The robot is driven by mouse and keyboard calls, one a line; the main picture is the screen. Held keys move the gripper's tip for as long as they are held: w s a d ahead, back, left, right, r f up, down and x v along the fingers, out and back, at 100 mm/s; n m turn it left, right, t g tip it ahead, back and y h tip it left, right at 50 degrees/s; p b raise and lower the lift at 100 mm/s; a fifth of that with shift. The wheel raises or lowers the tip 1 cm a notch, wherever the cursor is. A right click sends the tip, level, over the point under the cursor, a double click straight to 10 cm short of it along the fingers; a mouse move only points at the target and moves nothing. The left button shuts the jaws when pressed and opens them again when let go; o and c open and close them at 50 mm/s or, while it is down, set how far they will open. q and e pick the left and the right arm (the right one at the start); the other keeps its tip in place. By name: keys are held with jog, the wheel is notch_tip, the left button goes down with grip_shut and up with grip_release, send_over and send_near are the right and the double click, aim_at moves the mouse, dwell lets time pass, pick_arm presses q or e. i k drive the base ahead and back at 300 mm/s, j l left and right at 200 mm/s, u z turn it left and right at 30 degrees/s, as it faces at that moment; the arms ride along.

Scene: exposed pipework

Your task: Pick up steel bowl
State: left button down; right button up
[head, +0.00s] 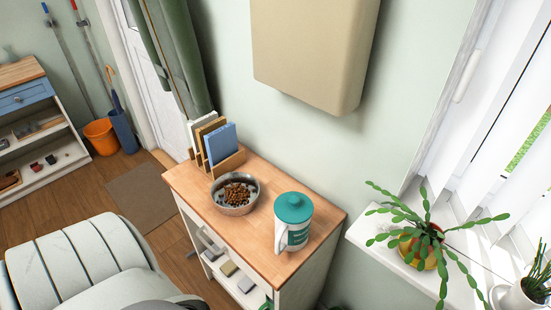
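The steel bowl (235,210) stands upright on the wooden top of a small white cabinet (266,257), near the middle of the head view. It is round and grey, and it holds a heap of small brown pieces. A white jug with a teal lid (293,216) stands to its right, a short gap away. Neither of my grippers shows in the head view.
A wooden rack with books (220,146) stands behind the bowl. A beige wall box (313,48) hangs above the cabinet. A potted plant (428,250) on the windowsill is at the right. A pale padded seat (75,262) is at the lower left. Wooden floor lies between.

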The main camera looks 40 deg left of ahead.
aim_at(217, 188)
jog(key=j+z, duration=0.35)
jog(key=k+j+z, duration=0.1)
jog(key=j+z, duration=0.2)
jog(key=j, duration=0.15)
jog(key=k+j+z, duration=0.15)
jog(key=j+z, duration=0.2)
jog(key=k+j+z, duration=0.15)
jog(key=j+z, duration=0.2)
